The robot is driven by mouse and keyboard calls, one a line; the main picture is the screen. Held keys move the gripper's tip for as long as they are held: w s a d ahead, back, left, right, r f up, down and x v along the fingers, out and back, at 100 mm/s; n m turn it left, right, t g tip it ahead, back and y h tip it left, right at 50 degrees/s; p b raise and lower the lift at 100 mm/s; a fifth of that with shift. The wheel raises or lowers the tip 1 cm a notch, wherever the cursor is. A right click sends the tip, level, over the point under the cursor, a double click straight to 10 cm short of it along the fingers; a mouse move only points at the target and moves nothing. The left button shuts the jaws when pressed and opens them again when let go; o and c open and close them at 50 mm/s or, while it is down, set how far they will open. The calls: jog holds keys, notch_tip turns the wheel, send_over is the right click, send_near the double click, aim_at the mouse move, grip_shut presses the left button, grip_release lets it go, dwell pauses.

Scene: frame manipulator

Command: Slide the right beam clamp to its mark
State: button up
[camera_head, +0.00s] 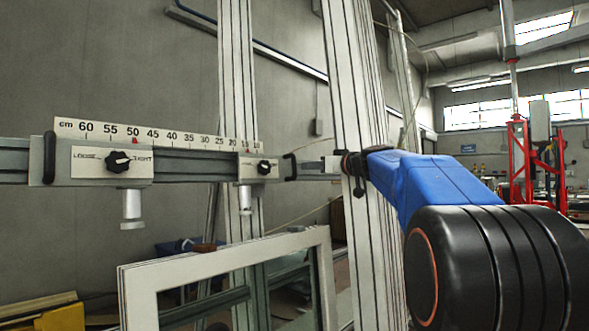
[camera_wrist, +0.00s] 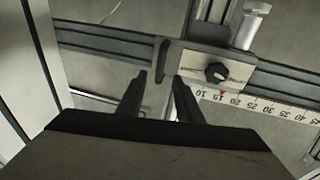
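The right beam clamp (camera_head: 247,167) is a pale block on the horizontal beam, with a black knob (camera_head: 264,167) and a black end handle (camera_head: 290,168). In the wrist view the clamp (camera_wrist: 235,70) shows its knob (camera_wrist: 216,72) and handle (camera_wrist: 162,60). My gripper (camera_head: 308,166) is right of the handle, pointing left at it. In the wrist view my gripper (camera_wrist: 160,76) is open, its fingertips either side of the handle's near end; contact cannot be told. A small red mark (camera_wrist: 222,93) shows on the number scale near 15 to 20.
The left clamp (camera_head: 88,164) has a LOOSE/TIGHT knob (camera_head: 118,162); another red mark (camera_head: 135,141) is above it near 50. The scale (camera_head: 180,137) runs along the beam. Upright profiles (camera_head: 352,80) stand behind, and a window frame (camera_head: 220,258) is below.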

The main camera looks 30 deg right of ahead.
aim_at(294, 174)
jog(key=w, duration=0.3)
jog(key=w+a, duration=0.1)
jog(key=w, duration=0.6)
jog(key=shift+w+a, duration=0.35)
jog(key=shift+c, duration=0.4)
grip_shut()
